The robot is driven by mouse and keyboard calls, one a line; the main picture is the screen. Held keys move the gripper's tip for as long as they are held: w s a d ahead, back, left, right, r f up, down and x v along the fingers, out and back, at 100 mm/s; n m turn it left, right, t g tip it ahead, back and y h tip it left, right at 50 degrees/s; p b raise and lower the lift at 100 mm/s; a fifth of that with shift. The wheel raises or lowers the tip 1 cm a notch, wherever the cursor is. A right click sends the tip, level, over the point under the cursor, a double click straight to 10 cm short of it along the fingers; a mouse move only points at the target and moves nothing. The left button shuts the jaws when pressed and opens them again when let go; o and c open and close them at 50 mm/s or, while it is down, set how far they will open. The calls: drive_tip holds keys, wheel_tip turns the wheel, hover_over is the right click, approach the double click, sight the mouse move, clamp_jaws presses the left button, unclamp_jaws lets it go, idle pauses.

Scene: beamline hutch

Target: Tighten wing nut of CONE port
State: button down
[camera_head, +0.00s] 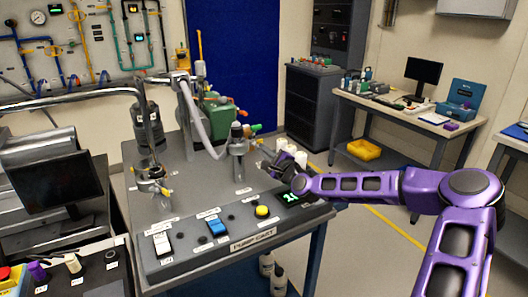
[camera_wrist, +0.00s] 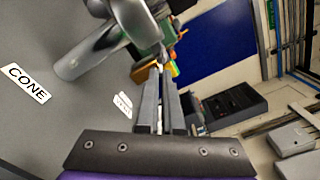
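The CONE port is a grey metal fitting on the pump cart. In the wrist view its bent pipe (camera_wrist: 90,55) rises beside the label reading CONE (camera_wrist: 27,83). In the head view I take it to be the upright metal fitting (camera_head: 238,158) with orange and green parts near its top. My gripper (camera_head: 264,157) is just right of that fitting. In the wrist view my gripper (camera_wrist: 162,76) has its two long grey fingers close together, pointing towards small metal and yellow-orange parts by the pipe. The wing nut is not clearly made out, and contact cannot be told.
The pump cart (camera_head: 192,240) has a front panel with switches, a yellow button (camera_head: 262,211) and a green display (camera_head: 289,197). Another fitting (camera_head: 153,180) and a pale hose (camera_head: 195,125) stand to the left. White cylinders (camera_head: 300,159) sit behind my gripper. A monitor (camera_head: 55,197) is at far left.

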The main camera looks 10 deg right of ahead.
drive_tip(key=c, duration=1.3)
unclamp_jaws()
drive_tip(key=shift+s, duration=0.1)
drive_tip(key=v, duration=1.7)
drive_tip(key=shift+s+p, duration=0.15)
drive_tip(key=shift+p, duration=0.25)
